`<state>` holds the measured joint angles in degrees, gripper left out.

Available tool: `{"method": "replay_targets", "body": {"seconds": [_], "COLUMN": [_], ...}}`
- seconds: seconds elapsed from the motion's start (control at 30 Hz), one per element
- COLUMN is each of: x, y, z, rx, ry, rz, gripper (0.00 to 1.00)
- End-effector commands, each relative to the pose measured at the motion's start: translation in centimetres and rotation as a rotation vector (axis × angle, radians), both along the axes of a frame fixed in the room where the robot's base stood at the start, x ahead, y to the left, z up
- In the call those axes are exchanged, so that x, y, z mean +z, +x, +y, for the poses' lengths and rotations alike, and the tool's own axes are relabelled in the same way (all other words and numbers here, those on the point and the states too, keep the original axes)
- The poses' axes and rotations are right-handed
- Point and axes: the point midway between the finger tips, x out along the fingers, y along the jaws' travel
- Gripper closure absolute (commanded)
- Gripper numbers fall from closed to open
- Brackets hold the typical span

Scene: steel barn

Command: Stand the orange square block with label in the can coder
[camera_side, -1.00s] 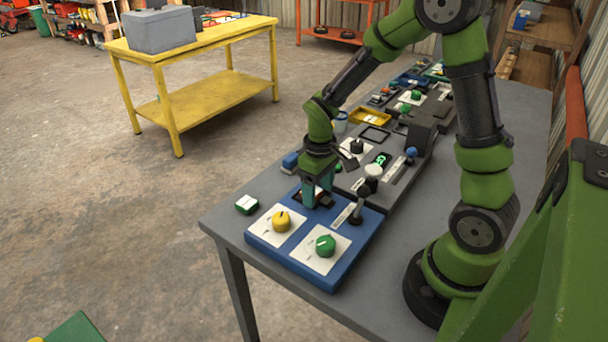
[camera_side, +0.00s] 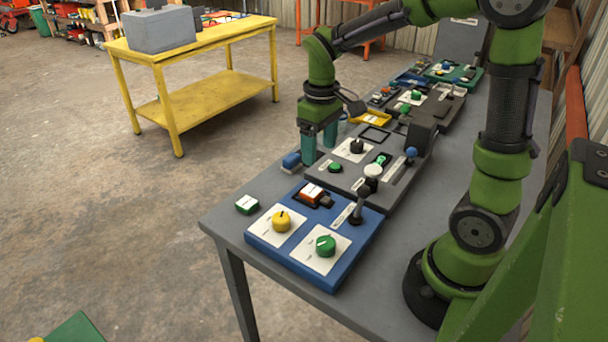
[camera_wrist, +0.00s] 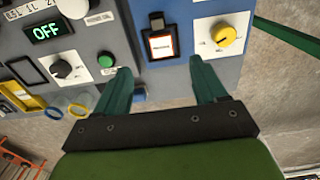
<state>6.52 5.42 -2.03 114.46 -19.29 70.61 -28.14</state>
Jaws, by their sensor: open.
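An orange square piece with a white label (camera_side: 312,192) lies in a dark frame on the blue panel, beside a small dark block. It also shows in the wrist view (camera_wrist: 161,44), label up, ahead of my fingers. My gripper (camera_side: 319,152) is open and empty, raised above the far left edge of the blue panel and apart from the orange piece. In the wrist view my gripper's teal fingers (camera_wrist: 160,70) are spread wide with nothing between them. I cannot tell which thing is the can coder.
The blue panel (camera_side: 262,239) carries a yellow knob (camera_side: 282,221), a green knob (camera_side: 325,245) and an upright lever (camera_side: 361,204). A grey panel (camera_side: 347,182) with knobs and levers lies behind it. A green-and-white block (camera_side: 247,204) sits on the grey table's left edge.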

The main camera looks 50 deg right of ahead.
Motion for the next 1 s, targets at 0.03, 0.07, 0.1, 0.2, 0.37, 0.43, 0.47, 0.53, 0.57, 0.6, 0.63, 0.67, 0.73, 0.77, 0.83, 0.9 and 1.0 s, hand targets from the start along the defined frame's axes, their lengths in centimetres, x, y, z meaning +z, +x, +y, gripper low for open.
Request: {"method": "replay_targets", "body": {"seconds": [0.03,0.07,0.1,0.2,0.37,0.43,0.47,0.53,0.57,0.6,0.63,0.67,0.73,0.77,0.83,0.9,1.0], "x": [0.5,0.8,1.1,2.1,5.0,6.1,6.5,7.3,7.5,7.8,7.9,8.0,8.2,8.2,8.3,8.3,8.3], "y": [0.0,0.0,-0.1,-0.6,-3.1,-4.6,-5.3,-6.7,-7.2,-7.9,-8.3,-8.7,-9.4,-9.6,-9.9,-10.1,-10.1], "z": [0.0,0.0,0.1,0.7,3.2,4.4,5.0,6.0,6.4,6.9,7.2,7.4,7.9,8.0,8.2,8.3,8.3], "rx": [0.0,0.0,-0.002,-0.018,-0.099,-0.148,-0.168,-0.216,-0.234,-0.256,-0.273,-0.287,-0.313,-0.322,-0.335,-0.342,-0.344], "ry": [-0.001,-0.001,0.0,0.008,0.057,0.093,0.11,0.153,0.171,0.193,0.211,0.225,0.254,0.265,0.28,0.286,0.287], "rz": [-0.002,-0.002,-0.005,-0.042,-0.204,-0.291,-0.326,-0.404,-0.434,-0.47,-0.493,-0.515,-0.554,-0.564,-0.583,-0.589,-0.589], "gripper": [0.29,0.29,0.29,0.29,0.29,0.29,0.29,0.29,0.29,0.29,0.29,0.29,0.29,0.29,0.29,0.29,0.29]}}
